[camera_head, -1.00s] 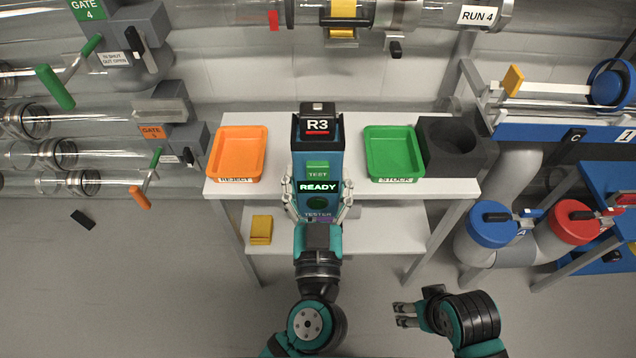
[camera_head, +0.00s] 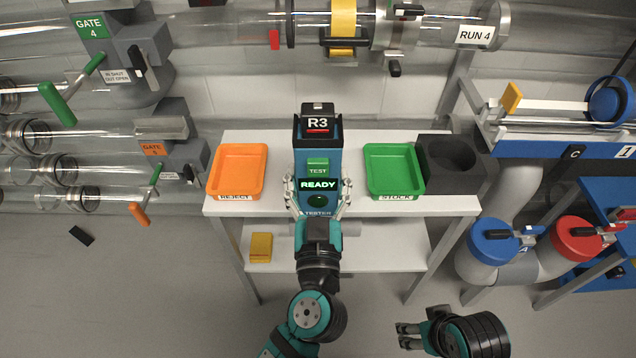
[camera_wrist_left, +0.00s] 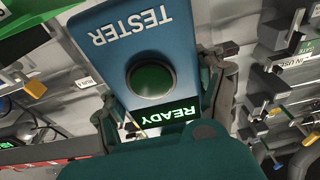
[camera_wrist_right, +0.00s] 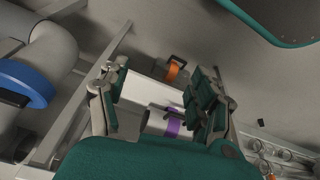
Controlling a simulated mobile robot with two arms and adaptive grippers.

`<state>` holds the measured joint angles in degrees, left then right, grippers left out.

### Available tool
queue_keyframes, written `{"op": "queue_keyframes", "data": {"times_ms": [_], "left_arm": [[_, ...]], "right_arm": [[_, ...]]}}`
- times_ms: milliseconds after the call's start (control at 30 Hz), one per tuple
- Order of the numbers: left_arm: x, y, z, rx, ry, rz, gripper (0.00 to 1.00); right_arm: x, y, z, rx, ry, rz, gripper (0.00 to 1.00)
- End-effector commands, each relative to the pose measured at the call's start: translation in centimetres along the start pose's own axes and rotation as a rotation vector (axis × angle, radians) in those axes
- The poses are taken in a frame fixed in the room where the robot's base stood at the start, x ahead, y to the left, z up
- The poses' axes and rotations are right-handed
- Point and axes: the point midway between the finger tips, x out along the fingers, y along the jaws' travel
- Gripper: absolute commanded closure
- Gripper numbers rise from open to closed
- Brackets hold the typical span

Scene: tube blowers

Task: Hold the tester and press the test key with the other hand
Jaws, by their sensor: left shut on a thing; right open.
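The tester (camera_head: 299,165) is a blue upright box, a black piece marked R3 (camera_head: 317,124) at its top. It has a green TEST label (camera_head: 317,168), a lit READY display (camera_head: 318,184) and a round dark green button (camera_head: 317,201). My left gripper (camera_head: 318,208) is shut on the tester, fingers on both its sides. The left wrist view shows the button (camera_wrist_left: 150,80) uncovered and READY (camera_wrist_left: 168,114) upside down. My right gripper (camera_head: 408,336) is open and empty, low and right of the tester, well apart from it. Its spread fingers show in the right wrist view (camera_wrist_right: 155,100).
The white table (camera_head: 350,207) carries an orange REJECT tray (camera_head: 263,170), a green STOCK tray (camera_head: 420,170) and a dark block with a round hole (camera_head: 482,170). A yellow block (camera_head: 261,247) sits on the lower shelf. Blue (camera_head: 493,240) and red (camera_head: 578,238) valves stand right.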

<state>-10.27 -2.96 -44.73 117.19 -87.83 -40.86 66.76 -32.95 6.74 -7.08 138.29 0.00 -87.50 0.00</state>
Motion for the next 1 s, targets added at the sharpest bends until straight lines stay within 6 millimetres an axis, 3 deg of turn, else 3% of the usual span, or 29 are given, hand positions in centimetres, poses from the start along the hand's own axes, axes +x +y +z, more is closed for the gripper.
{"op": "queue_keyframes", "data": {"times_ms": [1000], "left_arm": [[4.0,0.0,0.5,-0.001,0.004,0.000,0.78]], "right_arm": [[-1.2,0.2,-0.1,-0.001,0.007,0.005,0.35]]}}
